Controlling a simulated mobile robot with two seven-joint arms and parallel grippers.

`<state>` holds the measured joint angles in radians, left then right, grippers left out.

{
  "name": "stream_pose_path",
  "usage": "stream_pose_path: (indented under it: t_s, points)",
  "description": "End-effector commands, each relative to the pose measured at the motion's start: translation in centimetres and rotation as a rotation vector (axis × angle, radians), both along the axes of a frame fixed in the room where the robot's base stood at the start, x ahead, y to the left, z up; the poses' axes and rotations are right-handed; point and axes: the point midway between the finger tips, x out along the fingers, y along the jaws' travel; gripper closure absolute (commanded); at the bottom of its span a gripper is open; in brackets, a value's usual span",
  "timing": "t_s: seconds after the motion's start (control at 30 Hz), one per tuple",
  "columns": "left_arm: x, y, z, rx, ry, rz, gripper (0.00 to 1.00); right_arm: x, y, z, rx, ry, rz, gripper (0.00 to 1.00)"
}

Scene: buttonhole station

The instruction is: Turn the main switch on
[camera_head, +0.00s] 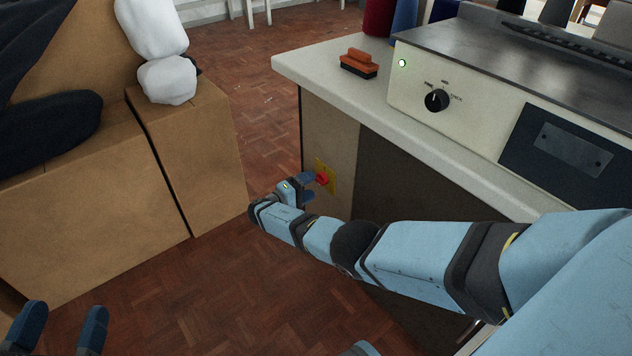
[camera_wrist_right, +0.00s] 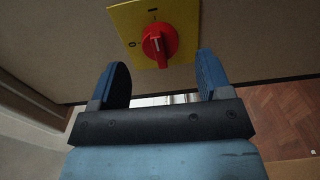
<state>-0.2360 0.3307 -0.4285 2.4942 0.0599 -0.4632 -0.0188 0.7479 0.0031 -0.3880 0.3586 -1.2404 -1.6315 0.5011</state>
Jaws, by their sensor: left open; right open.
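The main switch is a red rotary knob (camera_head: 322,178) on a yellow plate (camera_head: 331,171), fixed to the side of the station's cabinet. In the right wrist view the knob (camera_wrist_right: 159,45) has a white mark, and the yellow plate (camera_wrist_right: 124,16) has a "0" at the left and another mark at the top. I cannot tell for sure which mark the knob points to. My right gripper (camera_wrist_right: 162,62) is open, its two fingers just short of the knob, one to each side. It also shows beside the switch in the head view (camera_head: 309,187). My left gripper (camera_head: 62,318) is open and empty at the lower left.
A machine (camera_head: 470,125) with a lit green lamp (camera_head: 402,63) and a black dial (camera_head: 437,100) stands on the white worktop (camera_head: 310,68). An orange-and-black block (camera_head: 359,63) lies there. Cardboard boxes (camera_head: 95,205) stand at the left, with open parquet floor (camera_head: 220,290) between.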

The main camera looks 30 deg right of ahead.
Motion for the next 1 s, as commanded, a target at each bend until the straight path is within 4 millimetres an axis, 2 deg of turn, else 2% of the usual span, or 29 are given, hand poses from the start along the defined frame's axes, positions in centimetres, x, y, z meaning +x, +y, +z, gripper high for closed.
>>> stream_pose_path:
  t_s: [0.03,0.2,0.4,0.6,1.0]
  points:
    - [0.0,0.0,0.0,-0.003,0.004,0.001,0.32,-0.1,1.4,0.1,0.001,0.0,0.002,0.29]
    - [-0.1,0.0,-0.3,-0.003,0.011,0.001,0.32,-0.3,5.3,0.0,0.001,0.0,0.003,0.29]
    - [0.0,0.1,-0.5,0.007,0.0,0.0,0.32,-0.7,8.7,0.0,0.0,0.001,0.002,0.29]
    - [0.0,0.2,-0.5,0.021,-0.009,-0.001,0.32,-0.8,9.9,0.0,-0.001,0.0,0.0,0.29]
    - [0.0,0.2,-0.4,0.02,-0.01,-0.002,0.32,-0.8,10.0,0.0,0.0,0.0,0.0,0.29]
